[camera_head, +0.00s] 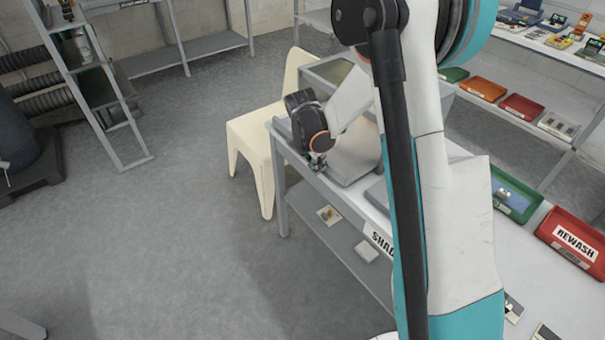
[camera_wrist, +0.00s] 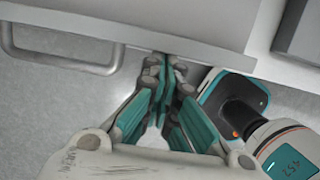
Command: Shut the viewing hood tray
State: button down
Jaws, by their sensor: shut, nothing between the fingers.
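The viewing hood (camera_head: 357,152) is a grey box on the bench, partly hidden behind my arm in the head view. In the wrist view a light grey panel with a bar handle (camera_wrist: 65,62) fills the top; it looks like the tray front (camera_wrist: 190,18). My gripper (camera_wrist: 166,60) is shut and empty, its fingertips at the lower edge of this panel, right of the handle. I cannot tell whether they touch it. In the head view my gripper (camera_head: 317,162) is at the hood's left side, by the bench end. How far the tray stands out is hidden.
A cream chair (camera_head: 250,140) stands close behind the bench end. A red REWASH tray (camera_head: 572,243) and a green tray (camera_head: 515,193) lie on the bench at right. A lower shelf (camera_head: 325,225) holds small items.

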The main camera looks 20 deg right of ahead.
aim_at(339, 161)
jog(key=w+d, duration=0.1)
jog(key=d, duration=0.4)
jog(key=w+d, duration=0.1)
jog(key=d, duration=0.2)
jog(key=shift+w, duration=0.3)
jog(key=shift+a, duration=0.15)
